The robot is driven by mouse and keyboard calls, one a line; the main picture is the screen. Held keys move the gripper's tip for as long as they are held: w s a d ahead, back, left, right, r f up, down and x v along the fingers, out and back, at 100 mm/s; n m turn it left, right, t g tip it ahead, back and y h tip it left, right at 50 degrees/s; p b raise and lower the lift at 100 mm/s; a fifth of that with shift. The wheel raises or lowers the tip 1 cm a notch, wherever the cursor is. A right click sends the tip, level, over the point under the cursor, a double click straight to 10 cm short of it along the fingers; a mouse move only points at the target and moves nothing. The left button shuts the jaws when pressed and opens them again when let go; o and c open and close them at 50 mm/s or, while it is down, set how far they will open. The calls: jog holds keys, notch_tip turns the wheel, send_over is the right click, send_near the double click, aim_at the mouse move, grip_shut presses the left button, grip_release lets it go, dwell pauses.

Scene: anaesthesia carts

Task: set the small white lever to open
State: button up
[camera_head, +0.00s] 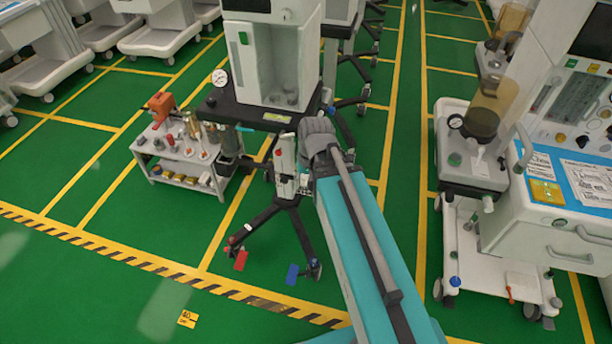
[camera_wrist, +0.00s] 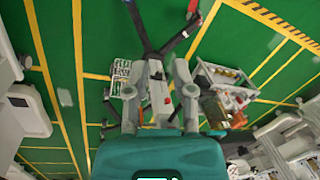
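In the wrist view my gripper (camera_wrist: 158,98) has its two grey fingers spread apart. A pale upright unit with a red mark (camera_wrist: 165,98) shows between and beyond them; I cannot tell how far off it is, and no grip on it shows. In the head view my arm reaches forward to the stand of the middle cart (camera_head: 268,110), beside a white upright unit (camera_head: 286,168) on its pole. My fingers cannot be made out there. I cannot pick out the small white lever for certain in either view, nor tell its setting.
A low shelf trolley (camera_head: 180,160) with bottles and an orange item stands left of the middle cart. The stand's dark legs (camera_head: 305,240) spread over the floor. A large anaesthesia cart (camera_head: 560,235) stands at right. Green floor (camera_head: 90,270) is clear at front left.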

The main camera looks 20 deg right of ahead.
jog(key=shift+s+d+r+n+h+p, duration=0.15)
jog(key=shift+s+r+n+h+p, duration=0.25)
jog(key=shift+s+r, duration=0.2)
jog(key=shift+w, duration=0.1)
jog(key=shift+o, duration=1.4)
jog(key=shift+f, duration=0.1)
jog(key=w+d+f+n+t+h+b, duration=0.2)
jog(key=w+f+n+h+b, duration=0.3)
jog(key=w+f+h+b, duration=0.55)
jog(key=w+a+r+n+t+h+b, duration=0.3)
jog(key=w+a+n+t+h+b, duration=0.2)
jog(key=w+a+b, duration=0.5)
jog(key=a+n+t+b, duration=0.1)
jog(key=n+t+b, duration=0.1)
jog(key=b, duration=0.3)
jog(key=shift+w+a+r+n+t, duration=0.2)
jog(key=shift+a+n+t, duration=0.1)
jog(key=shift+a+n, duration=0.1)
